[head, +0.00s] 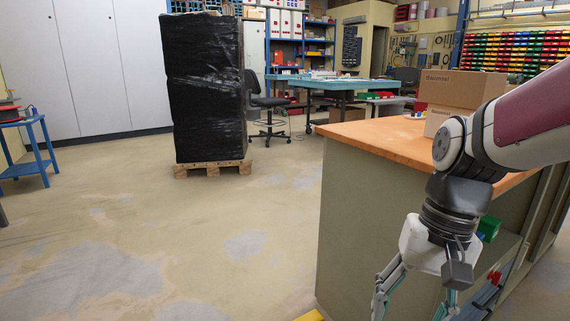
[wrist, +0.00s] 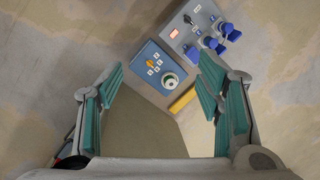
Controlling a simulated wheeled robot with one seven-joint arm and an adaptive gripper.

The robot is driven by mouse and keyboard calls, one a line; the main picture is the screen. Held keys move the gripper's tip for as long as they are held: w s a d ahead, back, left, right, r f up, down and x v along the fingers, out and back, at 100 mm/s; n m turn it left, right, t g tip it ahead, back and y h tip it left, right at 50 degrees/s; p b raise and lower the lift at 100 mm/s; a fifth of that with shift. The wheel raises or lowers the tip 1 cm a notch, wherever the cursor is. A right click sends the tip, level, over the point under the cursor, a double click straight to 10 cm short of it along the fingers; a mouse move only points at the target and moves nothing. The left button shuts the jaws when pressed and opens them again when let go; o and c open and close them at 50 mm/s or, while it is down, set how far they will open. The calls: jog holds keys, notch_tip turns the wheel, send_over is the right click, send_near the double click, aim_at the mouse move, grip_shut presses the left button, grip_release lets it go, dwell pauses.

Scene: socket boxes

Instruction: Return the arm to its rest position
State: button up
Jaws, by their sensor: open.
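My gripper (head: 415,298) hangs pointing down at the lower right of the head view, in front of the side of the wooden-topped bench (head: 372,134). In the wrist view my gripper (wrist: 160,64) has its two teal-padded fingers spread wide, with nothing between them. Beyond the fingertips, apart from them, is a blue socket box (wrist: 146,64) with a round white-and-green socket and small labels. Beside it is a grey socket box (wrist: 188,22) with several blue plugs or covers and a small red display. The head view does not show these boxes.
A yellow strip (wrist: 182,100) lies beside the blue box. A cardboard box (head: 461,89) stands on the bench, close to my arm. A black-wrapped pallet load (head: 203,90) and a blue side table (head: 38,150) stand further off. The floor (head: 150,235) at left is clear.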

jog(key=s+d+r+n+t+h, duration=0.1)
jog(key=s, duration=0.8)
jog(key=s+d+r+n+h, duration=0.1)
jog(key=s+r+n, duration=0.1)
jog(key=s, duration=0.7)
notch_tip(320, 180, up, 37)
jog(key=t+p, duration=0.4)
jog(key=p, duration=3.2)
jog(key=shift+w+a, duration=0.15)
jog(key=shift+w, duration=0.2)
